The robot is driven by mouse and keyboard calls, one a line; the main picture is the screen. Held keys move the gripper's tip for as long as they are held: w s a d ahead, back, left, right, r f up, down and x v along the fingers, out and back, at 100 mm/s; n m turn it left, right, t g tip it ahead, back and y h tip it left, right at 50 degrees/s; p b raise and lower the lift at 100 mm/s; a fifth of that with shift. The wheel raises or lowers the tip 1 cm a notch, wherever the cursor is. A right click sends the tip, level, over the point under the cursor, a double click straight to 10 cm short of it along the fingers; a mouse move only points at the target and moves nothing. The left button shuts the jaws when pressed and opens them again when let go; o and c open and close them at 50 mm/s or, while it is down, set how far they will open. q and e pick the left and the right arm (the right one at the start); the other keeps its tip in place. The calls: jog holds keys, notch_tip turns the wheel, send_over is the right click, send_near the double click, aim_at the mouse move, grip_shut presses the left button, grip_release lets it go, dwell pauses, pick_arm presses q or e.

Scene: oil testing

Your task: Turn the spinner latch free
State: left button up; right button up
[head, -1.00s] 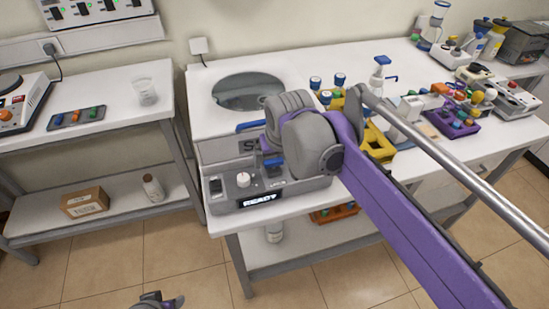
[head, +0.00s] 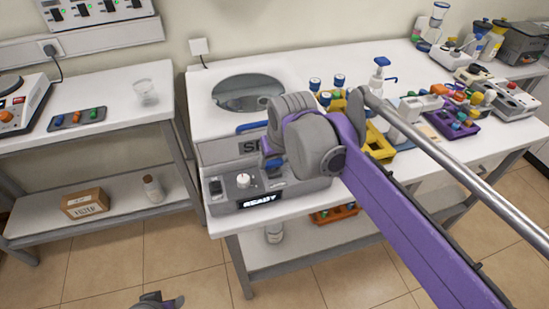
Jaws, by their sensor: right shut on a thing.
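The spinner (head: 218,150) is a grey and white machine with a round dark window (head: 248,93) on its lid, a white knob and a display reading READY. A blue handle bar (head: 252,127) runs along the lid's front edge. A small blue part, apparently the latch (head: 274,162), shows low on the front beside my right gripper (head: 268,150). My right gripper is shut on it, with the fingers mostly hidden by my grey wrist. My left gripper (head: 160,302) only partly shows at the bottom edge, away from the spinner; its jaws cannot be read.
Bottles and a yellow rack (head: 377,144) stand close to the right of the spinner, behind my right arm. A purple rack (head: 452,125) is further right. The left table holds a clear beaker (head: 146,93) and a small tray (head: 77,119). Floor in front is clear.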

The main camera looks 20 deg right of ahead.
jog(key=n, duration=0.1)
jog(key=n+y+p, duration=0.1)
jog(key=n, duration=0.1)
jog(key=shift+w+d+r+n+g+p, duration=0.1)
jog(key=shift+d+n+g+p, duration=0.2)
jog(key=shift+p, duration=0.1)
jog(key=shift+w+n+g+y+p, duration=0.15)
jog(key=shift+n+y+p, duration=0.35)
jog(key=shift+n, duration=0.65)
jog(key=shift+s+n+g+y+p, duration=0.1)
jog(key=shift+n+g+y+p, duration=0.25)
jog(key=shift+n, duration=0.8)
jog(key=o, duration=1.4)
jog(key=shift+c, duration=0.2)
jog(key=p+v, duration=0.1)
jog(key=v, duration=0.9)
jog(key=shift+d+r, duration=0.3)
